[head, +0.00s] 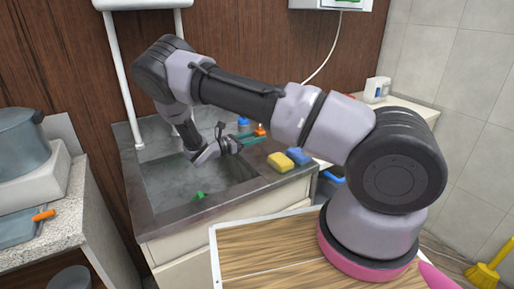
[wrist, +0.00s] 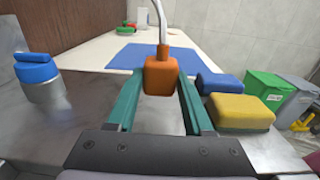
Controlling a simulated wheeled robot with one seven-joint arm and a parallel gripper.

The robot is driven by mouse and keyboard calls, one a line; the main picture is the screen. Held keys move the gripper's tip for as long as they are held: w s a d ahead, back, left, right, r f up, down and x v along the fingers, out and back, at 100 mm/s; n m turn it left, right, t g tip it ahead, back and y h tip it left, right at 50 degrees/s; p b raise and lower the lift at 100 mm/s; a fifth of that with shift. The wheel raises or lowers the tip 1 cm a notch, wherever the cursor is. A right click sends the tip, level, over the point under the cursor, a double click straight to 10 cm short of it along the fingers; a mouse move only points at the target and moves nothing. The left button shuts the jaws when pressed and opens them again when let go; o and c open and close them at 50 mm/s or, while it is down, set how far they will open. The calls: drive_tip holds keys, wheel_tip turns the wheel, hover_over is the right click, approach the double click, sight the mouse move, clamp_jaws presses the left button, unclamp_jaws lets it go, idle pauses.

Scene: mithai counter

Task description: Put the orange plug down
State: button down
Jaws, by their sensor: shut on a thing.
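The orange plug (wrist: 160,76) is a small block with a white cord rising from its top. In the wrist view it sits between the teal fingers of my gripper (wrist: 162,84), which is shut on it. In the head view the plug (head: 260,130) shows small at the tips of my gripper (head: 257,138), above the right back part of the sink counter. I cannot tell whether the plug touches any surface below.
A yellow sponge (wrist: 240,112) and a blue sponge (wrist: 218,83) lie right of my gripper. A blue-lidded jar (wrist: 38,78) stands left. A blue mat (wrist: 150,57) lies on the white counter (wrist: 85,57) ahead. The sink (head: 165,178) holds a green item (head: 198,195).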

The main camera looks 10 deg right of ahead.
sight(255, 152)
drive_tip(key=shift+f, duration=2.2)
drive_tip(key=c, duration=0.7)
unclamp_jaws()
drive_tip(key=shift+f, duration=0.1)
drive_tip(key=o, duration=0.4)
